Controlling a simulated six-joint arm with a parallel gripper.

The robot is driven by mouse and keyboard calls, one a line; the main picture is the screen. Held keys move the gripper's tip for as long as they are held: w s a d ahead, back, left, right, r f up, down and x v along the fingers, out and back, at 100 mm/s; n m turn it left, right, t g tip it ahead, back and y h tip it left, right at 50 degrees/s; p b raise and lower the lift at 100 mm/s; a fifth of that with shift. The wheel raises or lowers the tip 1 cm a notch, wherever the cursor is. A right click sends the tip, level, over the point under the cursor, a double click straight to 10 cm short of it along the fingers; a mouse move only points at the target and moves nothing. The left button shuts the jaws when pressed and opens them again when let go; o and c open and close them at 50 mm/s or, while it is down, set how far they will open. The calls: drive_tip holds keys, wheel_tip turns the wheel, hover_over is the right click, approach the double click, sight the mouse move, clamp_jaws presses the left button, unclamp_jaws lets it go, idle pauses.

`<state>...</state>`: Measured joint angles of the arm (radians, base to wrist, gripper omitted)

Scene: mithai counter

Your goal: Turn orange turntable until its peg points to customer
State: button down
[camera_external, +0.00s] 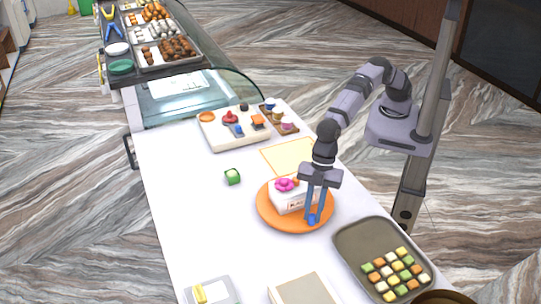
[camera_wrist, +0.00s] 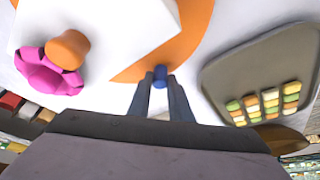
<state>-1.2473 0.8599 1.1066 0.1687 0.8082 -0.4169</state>
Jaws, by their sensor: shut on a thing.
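The orange turntable (camera_external: 268,216) lies flat on the white counter in the external view, and part of its disc (camera_wrist: 187,38) shows in the wrist view. A white box (camera_external: 290,200) with a pink bow-like piece (camera_external: 285,184) sits on the turntable. The blue peg (camera_wrist: 160,77) stands near the turntable's rim. My gripper (camera_external: 312,219) reaches down to the near right rim, and its fingers (camera_wrist: 160,95) are shut on the blue peg. The fingers hide part of the peg. I cannot tell which side the customer is on.
A grey tray of small coloured sweets (camera_external: 384,262) lies close to the right of the turntable. A board with coloured pieces (camera_external: 235,136) lies farther back.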

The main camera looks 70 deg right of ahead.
drive_tip(key=shift+r, duration=0.1)
drive_tip(key=c, duration=1.6)
unclamp_jaws()
drive_tip(key=shift+b+v, duration=1.4)
drive_tip(key=shift+v, duration=2.25)
